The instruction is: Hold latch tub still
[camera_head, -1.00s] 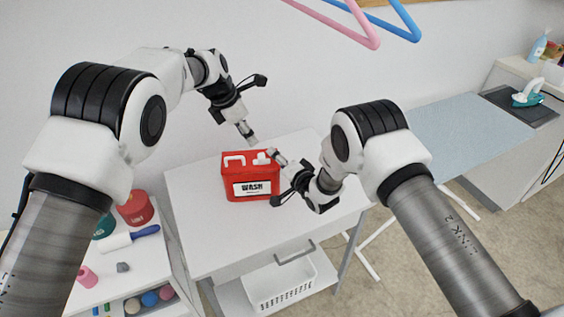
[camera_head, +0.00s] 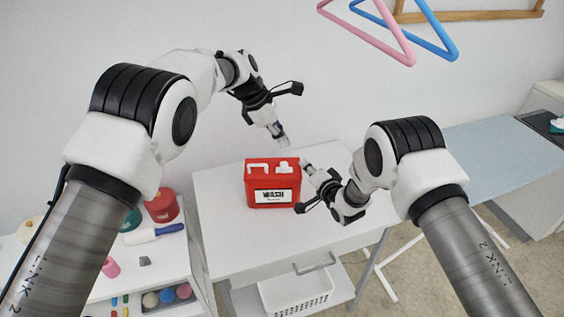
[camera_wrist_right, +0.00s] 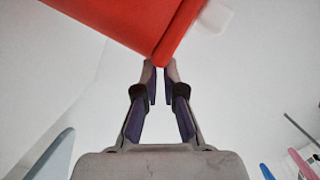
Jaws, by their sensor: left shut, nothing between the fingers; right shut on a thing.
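The latch tub (camera_head: 285,182), a red box with a white "WASH" label and white parts on its top, stands upright on the white table. In the right wrist view its red wall and corner (camera_wrist_right: 140,20) fill the top of the picture. My right gripper (camera_head: 307,167) is at the tub's upper right edge. In the wrist view its fingers (camera_wrist_right: 158,66) are nearly together at the tub's corner, shut on it; the exact contact is partly hidden. My left gripper (camera_head: 283,141) is shut and empty, above and behind the tub, apart from it.
The white table (camera_head: 225,235) has free room around the tub. A white basket (camera_head: 297,292) sits on the shelf below. At left a shelf unit holds a red pot (camera_head: 162,206) and small items. Pink (camera_head: 372,35) and blue hangers hang above; an ironing board (camera_head: 492,150) stands at right.

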